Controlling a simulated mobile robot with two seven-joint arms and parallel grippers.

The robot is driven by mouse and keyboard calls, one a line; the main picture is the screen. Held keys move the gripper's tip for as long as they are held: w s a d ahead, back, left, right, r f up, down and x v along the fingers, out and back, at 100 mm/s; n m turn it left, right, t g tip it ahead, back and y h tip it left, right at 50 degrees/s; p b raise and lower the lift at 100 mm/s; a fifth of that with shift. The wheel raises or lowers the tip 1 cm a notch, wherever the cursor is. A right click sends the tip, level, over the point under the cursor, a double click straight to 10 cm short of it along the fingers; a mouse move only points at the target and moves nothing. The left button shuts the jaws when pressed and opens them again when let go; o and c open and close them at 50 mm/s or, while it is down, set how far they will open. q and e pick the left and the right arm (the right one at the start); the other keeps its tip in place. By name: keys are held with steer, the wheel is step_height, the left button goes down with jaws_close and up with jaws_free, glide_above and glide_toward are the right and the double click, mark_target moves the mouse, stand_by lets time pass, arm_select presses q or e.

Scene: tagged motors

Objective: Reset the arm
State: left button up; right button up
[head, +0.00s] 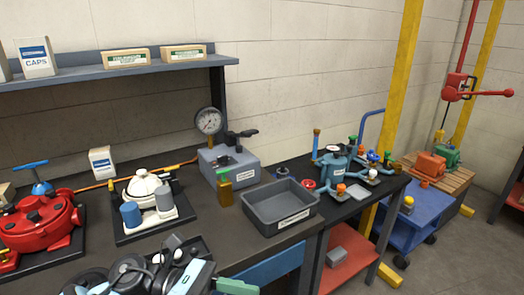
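Dark, round-jointed parts with silver and pale-blue pieces fill the bottom edge of the head view, left of centre, and look like my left arm. They are over the front of the workbench (262,240), near a dark mat. The bottom edge cuts them off. No pair of fingertips can be made out, so I cannot tell whether my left gripper is open or holds something. My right arm and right gripper do not show in this view.
A red pump (40,222) stands at left, beside a white-and-blue unit (150,190). Behind are a gauge box (229,165) and a green-capped bottle (224,190). A grey bin (280,226) is at centre; blue valve parts (338,165) and a blue cart (405,228) are right.

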arm_select(q)
steer(key=s+a+f+m+t+y+p, duration=0.1)
steer(key=a+f+m+t+y, duration=0.4)
steer(key=f+m+t, duration=0.8)
steer(key=a+f+m+t+y+p, duration=0.1)
steer(key=a+f+m+t+y, duration=0.5)
steer(key=m, duration=1.3)
steer(key=s+a+f+n+g+y, duration=0.2)
steer(key=s+f+n, duration=0.4)
steer(key=s, duration=0.4)
steer(key=s+a+f+n+g+y, duration=0.2)
steer(key=s+a+f+n+g, duration=0.1)
steer(key=s+f+n, duration=0.3)
steer(key=s+f+g, duration=0.1)
steer(key=s+f, duration=0.1)
steer(key=s, duration=0.1)
steer(key=shift+s+a+y, duration=0.2)
steer(key=shift+s+y, duration=0.15)
steer(key=shift+y, duration=0.05)
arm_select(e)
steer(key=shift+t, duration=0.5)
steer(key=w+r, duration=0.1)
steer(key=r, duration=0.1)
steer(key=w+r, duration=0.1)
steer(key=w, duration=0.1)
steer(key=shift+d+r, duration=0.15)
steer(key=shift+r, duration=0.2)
